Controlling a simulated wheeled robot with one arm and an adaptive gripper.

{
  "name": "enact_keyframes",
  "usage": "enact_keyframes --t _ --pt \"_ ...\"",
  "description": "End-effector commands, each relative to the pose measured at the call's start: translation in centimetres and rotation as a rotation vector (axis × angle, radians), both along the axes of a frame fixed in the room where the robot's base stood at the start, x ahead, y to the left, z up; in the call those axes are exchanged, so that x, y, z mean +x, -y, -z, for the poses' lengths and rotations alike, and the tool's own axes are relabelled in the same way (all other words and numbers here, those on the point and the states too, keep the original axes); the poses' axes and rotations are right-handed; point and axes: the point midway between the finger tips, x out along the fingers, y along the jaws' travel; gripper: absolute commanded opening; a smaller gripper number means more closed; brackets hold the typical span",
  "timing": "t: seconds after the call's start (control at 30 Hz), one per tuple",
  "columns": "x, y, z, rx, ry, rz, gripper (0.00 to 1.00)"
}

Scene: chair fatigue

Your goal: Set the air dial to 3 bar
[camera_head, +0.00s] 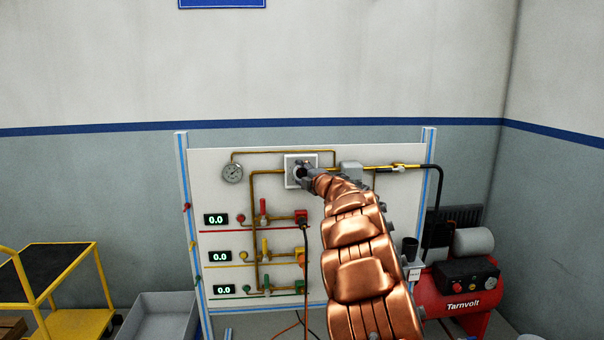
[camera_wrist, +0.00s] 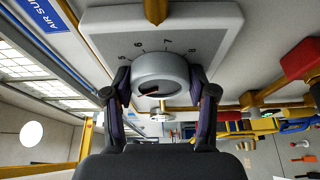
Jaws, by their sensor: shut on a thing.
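The air dial is a round grey knob (camera_wrist: 160,70) on a pale square plate (camera_wrist: 210,22) with numbers around it. In the wrist view, 7 and 8 show beside the knob, with other marks too small to read surely. A dark slot with a reddish mark shows on the knob's face. My gripper (camera_wrist: 161,88) is shut on the knob, one finger on each side. In the head view the plate (camera_head: 290,161) is at the top of the white panel, and my gripper (camera_head: 305,175) partly hides the knob. The value set cannot be read.
A round gauge (camera_head: 232,172) is left of the dial. Three displays (camera_head: 217,219) read 0.0, beside coloured valves. A red compressor (camera_head: 462,300) stands at right, a yellow cart (camera_head: 50,285) and grey bin (camera_head: 160,318) at left. Brass pipes run close around the dial.

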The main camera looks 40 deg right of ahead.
Motion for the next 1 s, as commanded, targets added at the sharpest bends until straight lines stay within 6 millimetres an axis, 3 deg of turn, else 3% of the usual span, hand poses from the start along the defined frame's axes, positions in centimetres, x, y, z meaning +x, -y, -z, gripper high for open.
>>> enact_keyframes --t 0.27,0.3,0.53,1.0 --pt "-0.01 0.02 -0.02 0.001 0.000 0.001 0.22" --pt "-0.01 0.02 -0.02 0.001 0.001 0.001 0.57" --pt "0.00 0.01 -0.01 0.001 0.000 0.001 0.81" --pt "-0.50 -0.07 0.03 0.002 0.000 0.002 0.82"
